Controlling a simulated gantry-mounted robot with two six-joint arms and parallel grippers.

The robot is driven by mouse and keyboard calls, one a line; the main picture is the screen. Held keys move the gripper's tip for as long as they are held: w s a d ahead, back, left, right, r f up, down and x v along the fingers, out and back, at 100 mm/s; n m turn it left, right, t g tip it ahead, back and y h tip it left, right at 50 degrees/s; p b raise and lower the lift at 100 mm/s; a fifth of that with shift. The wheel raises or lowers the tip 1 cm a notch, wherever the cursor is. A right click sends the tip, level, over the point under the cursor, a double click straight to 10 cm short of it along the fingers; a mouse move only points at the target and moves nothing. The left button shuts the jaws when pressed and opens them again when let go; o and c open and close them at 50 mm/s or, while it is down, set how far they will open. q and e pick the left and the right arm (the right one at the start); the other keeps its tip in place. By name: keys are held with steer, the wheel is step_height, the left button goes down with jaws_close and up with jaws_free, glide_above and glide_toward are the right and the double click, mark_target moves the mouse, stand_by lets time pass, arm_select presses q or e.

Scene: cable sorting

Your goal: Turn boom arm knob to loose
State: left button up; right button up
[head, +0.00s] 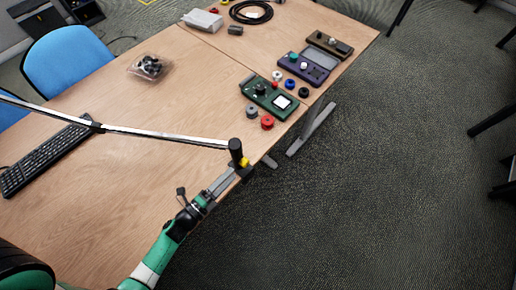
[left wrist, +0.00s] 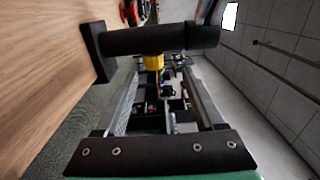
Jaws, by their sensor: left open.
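The boom arm (head: 165,134) is a long thin metal bar that crosses the table to a black upright post (head: 236,148) at the table's edge. The yellow knob (head: 245,163) sits on the side of this post. In the left wrist view the knob (left wrist: 153,63) shows just below the black post (left wrist: 160,40), with the black clamp (left wrist: 98,52) at left. My left gripper (head: 232,176) is open and points at the knob. In the left wrist view its fingertips (left wrist: 163,74) lie on either side of the knob's line, with a gap visible. My right gripper is not in view.
A keyboard (head: 45,158) lies at left on the table. A green device (head: 268,98), a red spool (head: 267,123) and a grey spool (head: 252,110) lie beyond the post. A clear bag (head: 150,67) lies farther back. Open floor lies right of the table.

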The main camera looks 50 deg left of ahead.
arm_select(q)
steer(key=shift+d+f, duration=0.1)
steer(key=shift+f, duration=0.35)
steer(key=shift+w+f, duration=0.1)
steer(key=shift+w, duration=0.25)
steer(key=b, duration=0.3)
glide_above(251, 166)
steer(key=shift+w, duration=0.25)
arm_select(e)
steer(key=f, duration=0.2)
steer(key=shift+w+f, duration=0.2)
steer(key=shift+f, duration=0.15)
